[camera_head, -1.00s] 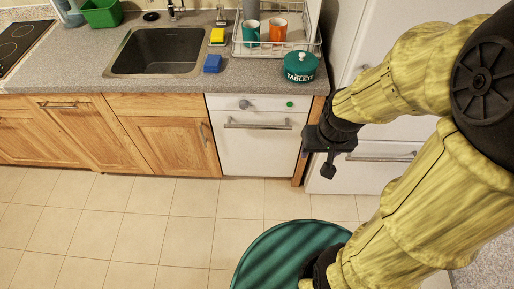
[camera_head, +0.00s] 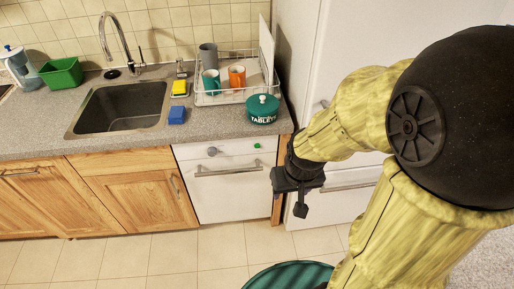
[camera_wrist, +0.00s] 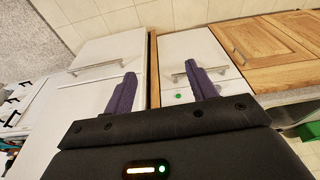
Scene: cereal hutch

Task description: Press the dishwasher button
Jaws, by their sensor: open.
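The white dishwasher (camera_head: 230,190) is built in under the counter, with a bar handle across its front; it also shows in the wrist view (camera_wrist: 196,50). A small green button (camera_head: 257,146) sits at the right of its top panel, left of which is a grey knob (camera_head: 212,151). In the wrist view the green button (camera_wrist: 178,96) lies between the fingers, nearer the right one. My gripper (camera_wrist: 163,92) is open and empty, its two purple-grey fingers spread. In the head view my gripper (camera_head: 300,203) hangs right of the dishwasher, in front of the white fridge, apart from the button.
A white fridge (camera_head: 350,60) with bar handles stands right of the dishwasher. On the counter are a green tablets tin (camera_head: 263,110), a dish rack (camera_head: 222,97) with mugs, and a sink (camera_head: 120,108). The tiled floor before the dishwasher is clear.

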